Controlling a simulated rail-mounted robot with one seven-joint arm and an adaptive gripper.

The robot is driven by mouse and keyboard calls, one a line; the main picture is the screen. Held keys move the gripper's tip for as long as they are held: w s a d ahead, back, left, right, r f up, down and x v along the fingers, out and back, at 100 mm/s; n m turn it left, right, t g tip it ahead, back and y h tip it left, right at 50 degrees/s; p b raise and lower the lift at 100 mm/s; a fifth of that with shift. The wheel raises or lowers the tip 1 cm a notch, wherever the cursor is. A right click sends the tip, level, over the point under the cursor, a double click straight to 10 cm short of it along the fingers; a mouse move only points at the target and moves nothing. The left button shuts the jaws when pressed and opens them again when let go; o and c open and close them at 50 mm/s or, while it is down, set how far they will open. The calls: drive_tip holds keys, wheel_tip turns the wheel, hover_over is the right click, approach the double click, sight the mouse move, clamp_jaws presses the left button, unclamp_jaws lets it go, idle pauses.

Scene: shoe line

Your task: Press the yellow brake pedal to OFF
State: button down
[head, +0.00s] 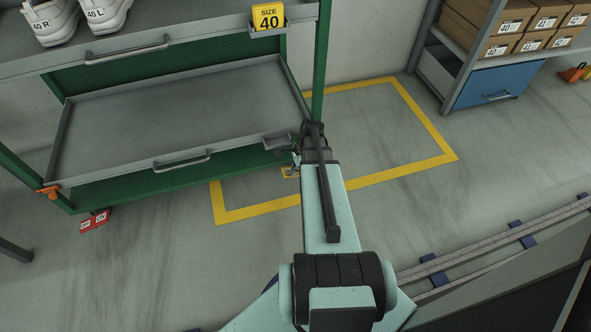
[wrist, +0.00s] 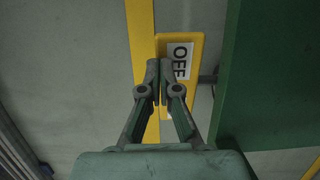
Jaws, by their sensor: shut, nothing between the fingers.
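The yellow brake pedal (wrist: 199,58) carries a white OFF label and shows in the wrist view just beyond my fingertips. In the head view my gripper is mostly hidden behind my arm.
The green cart (head: 130,170) has an empty grey shelf tray (head: 180,105). A red pedal (head: 95,222) sits at its left front corner. A yellow floor line (head: 262,209) frames clear floor to the right. A shelf with boxes and a blue drawer (head: 490,86) stands farther right.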

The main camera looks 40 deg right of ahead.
sight(299, 175)
drive_tip(key=shift+a+r+p, duration=0.1)
drive_tip(key=shift+p, duration=0.45)
drive_tip(key=shift+w+a+p, duration=0.2)
drive_tip(key=shift+p, duration=0.8)
drive_tip(key=shift+a+p, duration=0.15)
drive_tip(key=shift+p, duration=0.25)
drive_tip(key=shift+a+f, duration=0.1)
drive_tip(key=shift+f, duration=0.35)
drive_tip(key=v, duration=1.2)
drive_tip(key=shift+w+a+r, duration=0.1)
